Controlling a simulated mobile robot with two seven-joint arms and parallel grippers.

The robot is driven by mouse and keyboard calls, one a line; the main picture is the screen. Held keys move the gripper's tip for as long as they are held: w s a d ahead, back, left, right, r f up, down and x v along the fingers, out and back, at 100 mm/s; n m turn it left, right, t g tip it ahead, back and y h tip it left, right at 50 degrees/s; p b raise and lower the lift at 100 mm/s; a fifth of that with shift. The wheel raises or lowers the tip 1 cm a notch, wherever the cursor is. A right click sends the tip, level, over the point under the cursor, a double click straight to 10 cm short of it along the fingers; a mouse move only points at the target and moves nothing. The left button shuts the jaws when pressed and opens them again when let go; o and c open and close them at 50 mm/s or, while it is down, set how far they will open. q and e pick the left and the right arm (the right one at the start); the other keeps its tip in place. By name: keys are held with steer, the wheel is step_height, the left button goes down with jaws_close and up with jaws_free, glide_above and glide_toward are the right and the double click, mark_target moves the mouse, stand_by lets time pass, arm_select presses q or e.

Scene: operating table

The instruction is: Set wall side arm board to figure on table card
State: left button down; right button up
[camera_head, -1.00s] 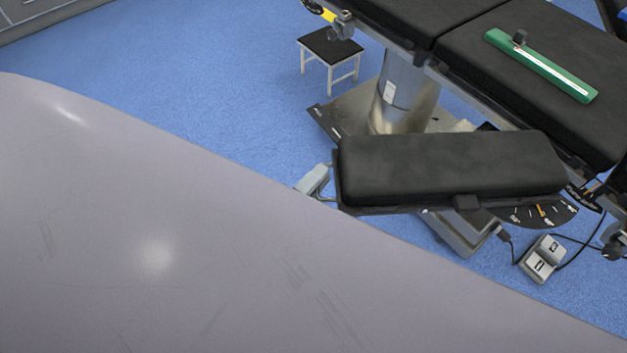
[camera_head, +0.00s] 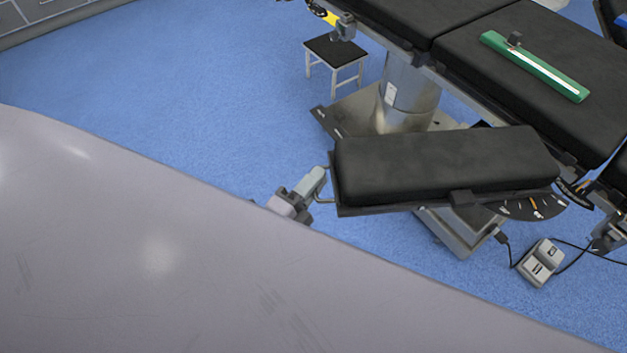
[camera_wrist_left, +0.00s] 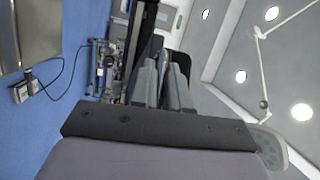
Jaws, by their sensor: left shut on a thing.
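The wall side arm board appears to be the black padded board (camera_head: 440,165) beside the operating table. A grey handle (camera_head: 314,182) sticks out from its left end. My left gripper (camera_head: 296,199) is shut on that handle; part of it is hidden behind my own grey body. Its grey fingers (camera_wrist_left: 160,88) show in the left wrist view. A dark dial (camera_head: 532,208) with white marks and an orange mark lies under the board's right end. A green holder with a white strip (camera_head: 536,67), possibly the card, lies on the table pad; its figure is unreadable. My right gripper is not in view.
The operating table (camera_head: 560,85) spans the upper right on a metal column (camera_head: 408,95). A small black-topped stool (camera_head: 336,50) stands behind. A foot pedal (camera_head: 541,262) with cables lies on the floor at lower right. Blue floor (camera_head: 190,90) is open at left.

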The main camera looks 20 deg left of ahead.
arm_select(q)
steer(key=c, duration=1.3)
jaws_free()
steer(key=v, duration=0.7)
